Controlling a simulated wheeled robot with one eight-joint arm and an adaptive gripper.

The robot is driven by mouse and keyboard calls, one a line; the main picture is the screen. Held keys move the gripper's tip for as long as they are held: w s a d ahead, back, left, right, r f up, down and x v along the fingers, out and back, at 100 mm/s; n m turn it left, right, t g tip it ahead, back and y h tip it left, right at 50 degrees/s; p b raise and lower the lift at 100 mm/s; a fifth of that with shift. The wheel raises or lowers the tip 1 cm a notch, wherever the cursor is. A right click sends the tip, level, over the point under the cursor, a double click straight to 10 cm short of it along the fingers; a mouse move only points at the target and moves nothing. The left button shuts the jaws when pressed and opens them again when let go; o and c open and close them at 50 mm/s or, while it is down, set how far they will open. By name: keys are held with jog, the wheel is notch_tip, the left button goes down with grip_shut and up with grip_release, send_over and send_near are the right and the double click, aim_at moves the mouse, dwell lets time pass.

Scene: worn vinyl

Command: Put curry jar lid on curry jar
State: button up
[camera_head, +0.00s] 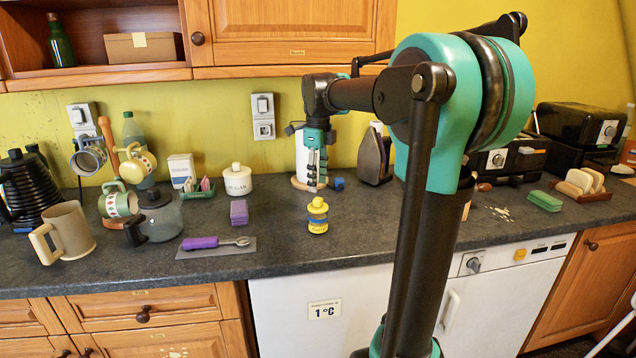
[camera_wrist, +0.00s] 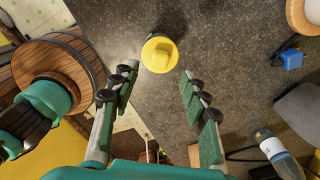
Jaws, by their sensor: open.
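The small curry jar (camera_head: 318,222), yellow with a dark band, stands upright on the worktop near its front. A yellow knobbed lid (camera_head: 318,204) shows at its top. In the wrist view the yellow lid (camera_wrist: 160,53) is seen from above, just beyond the fingertips and between their lines. I cannot tell how firmly it is seated. My gripper (camera_head: 316,183) points down above and slightly behind the jar. In the wrist view my gripper (camera_wrist: 158,82) is open, with nothing between its fingers.
A small blue object (camera_head: 338,184) and an iron (camera_head: 374,158) stand behind. The worktop around the jar is clear.

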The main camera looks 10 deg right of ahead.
jog(key=shift+r, duration=1.1)
